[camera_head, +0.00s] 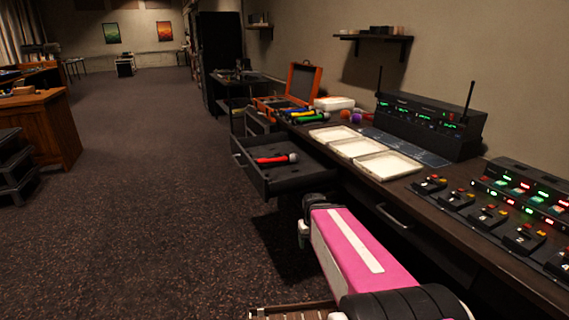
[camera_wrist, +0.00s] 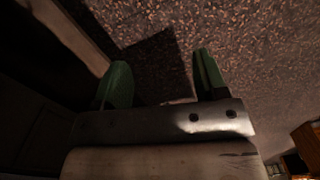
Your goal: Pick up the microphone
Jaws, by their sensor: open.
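A microphone with a red body and dark head (camera_head: 277,159) lies in the open drawer (camera_head: 262,184) of the desk in the head view. More microphones with coloured bands (camera_head: 308,116) lie in an orange case (camera_head: 303,83) with a raised lid on the desk. My gripper shows in the wrist view with two green fingers (camera_wrist: 158,85) spread apart and nothing between them. It points down at the carpet beside a dark edge. In the head view my pink arm reaches forward below the drawer, and the fingertips are hidden.
Three white trays (camera_head: 389,164) stand on the desktop. A black receiver rack with two antennas (camera_head: 428,121) stands behind them. Several small control boxes (camera_head: 486,217) are at the right. The open drawer sticks out over the floor. The carpet (camera_head: 150,200) to the left is clear.

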